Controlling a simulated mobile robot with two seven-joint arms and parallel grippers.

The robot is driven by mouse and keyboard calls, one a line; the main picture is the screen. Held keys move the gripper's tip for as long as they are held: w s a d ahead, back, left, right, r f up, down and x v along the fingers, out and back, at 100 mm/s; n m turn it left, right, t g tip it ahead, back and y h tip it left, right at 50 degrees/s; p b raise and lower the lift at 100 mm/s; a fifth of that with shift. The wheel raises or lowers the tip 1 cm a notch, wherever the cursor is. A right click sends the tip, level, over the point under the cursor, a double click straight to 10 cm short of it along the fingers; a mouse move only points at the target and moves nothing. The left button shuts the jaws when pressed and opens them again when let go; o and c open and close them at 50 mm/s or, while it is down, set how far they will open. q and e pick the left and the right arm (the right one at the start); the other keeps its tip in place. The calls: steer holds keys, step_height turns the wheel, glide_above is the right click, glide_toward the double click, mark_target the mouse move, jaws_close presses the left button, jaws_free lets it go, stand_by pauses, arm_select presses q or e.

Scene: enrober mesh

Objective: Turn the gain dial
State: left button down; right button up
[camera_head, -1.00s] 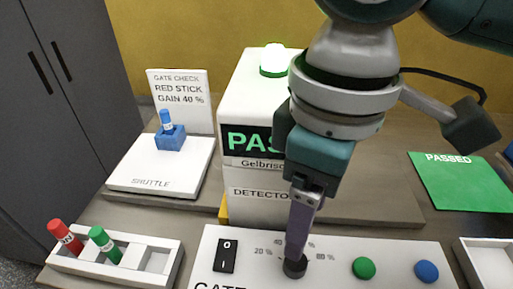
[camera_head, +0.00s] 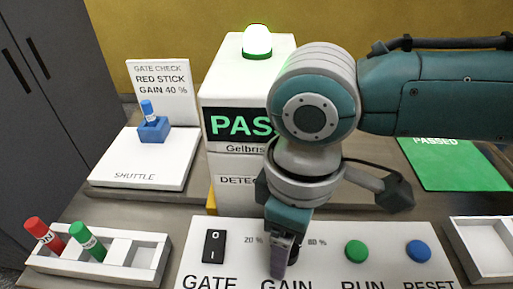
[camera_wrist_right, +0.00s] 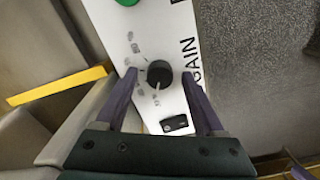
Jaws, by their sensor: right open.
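The gain dial (camera_wrist_right: 160,73) is a round black knob on the white control panel (camera_head: 232,228). In the wrist view its pale pointer line points down, toward the rocker-switch side; the small scale marks there are too blurred to read. My right gripper (camera_head: 284,262) points down over the dial in the head view and hides most of it. In the wrist view the right gripper (camera_wrist_right: 159,76) is open, with one finger on either side of the dial. I cannot tell whether the fingers touch it. The left gripper is not in view.
A rocker switch (camera_head: 214,246), green RUN button (camera_head: 357,251) and blue RESET button (camera_head: 418,251) share the panel. The sign (camera_head: 160,85) reads "RED STICK GAIN 40 %". A blue stick (camera_head: 149,112) stands on the shuttle (camera_head: 135,168). Red (camera_head: 44,236) and green (camera_head: 88,241) sticks lean in a tray (camera_head: 66,265).

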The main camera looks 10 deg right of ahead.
jaws_close()
stand_by(0.4)
steer(key=shift+r, duration=0.1)
steer(key=m+p, duration=0.2)
steer(key=p, duration=0.1)
steer(key=shift+r+m, duration=0.15)
steer(key=shift+m, duration=0.25)
steer(key=m+p, duration=0.2)
steer(key=m, duration=0.1)
steer(key=shift+p, duration=0.35)
steer(key=shift+m+p, duration=0.55)
steer(key=shift+m, duration=0.35)
steer(key=shift+f, duration=0.2)
jaws_free()
